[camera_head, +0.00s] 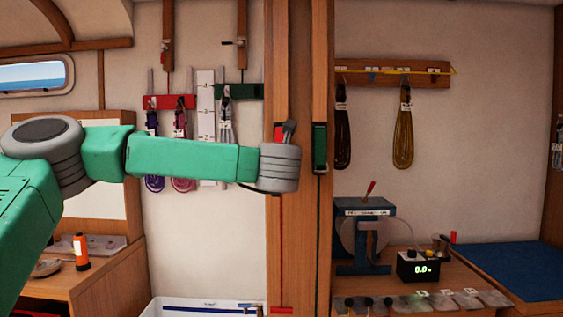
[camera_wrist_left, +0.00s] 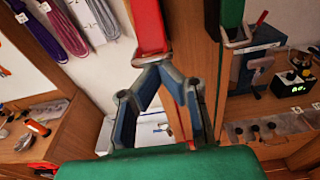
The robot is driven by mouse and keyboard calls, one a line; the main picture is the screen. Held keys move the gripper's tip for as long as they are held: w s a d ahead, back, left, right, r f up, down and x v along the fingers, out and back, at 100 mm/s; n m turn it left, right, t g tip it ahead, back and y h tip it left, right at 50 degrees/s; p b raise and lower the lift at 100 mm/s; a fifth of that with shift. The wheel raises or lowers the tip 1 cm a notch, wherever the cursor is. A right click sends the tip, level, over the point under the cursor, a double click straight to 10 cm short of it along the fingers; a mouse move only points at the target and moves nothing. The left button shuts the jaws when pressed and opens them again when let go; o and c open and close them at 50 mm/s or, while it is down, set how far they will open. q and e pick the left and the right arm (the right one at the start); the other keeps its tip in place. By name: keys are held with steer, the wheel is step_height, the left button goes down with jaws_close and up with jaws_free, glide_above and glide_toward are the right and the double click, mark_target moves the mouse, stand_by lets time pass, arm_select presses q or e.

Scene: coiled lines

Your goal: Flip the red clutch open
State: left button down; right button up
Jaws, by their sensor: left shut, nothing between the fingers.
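The red clutch (camera_head: 278,132) is mounted on the wooden post, mostly hidden in the head view behind my left wrist. In the left wrist view the red clutch (camera_wrist_left: 148,22) shows larger, with a metal piece at its lower end. My left gripper (camera_wrist_left: 154,68) is shut and empty, its dark fingertips together just below that metal end; I cannot tell whether they touch it. In the head view only a dark part of the left gripper (camera_head: 289,131) shows above the wrist. My right gripper is not in view.
A green clutch (camera_head: 320,147) sits close to the right of the red one. A red line (camera_head: 282,240) runs down the post. Coiled lines hang from racks on both sides. A blue stand (camera_head: 363,208) and a digital display box (camera_head: 418,266) occupy the right bench.

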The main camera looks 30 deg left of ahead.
arm_select(q)
step_height(320, 180, up, 11)
steer(key=s+d+g+h+p, duration=0.1)
steer(key=g+p, duration=0.3)
steer(key=p, duration=0.4)
steer(key=shift+s+f+h, duration=0.2)
steer(key=shift+s+h, duration=0.45)
steer(key=shift+h, duration=0.15)
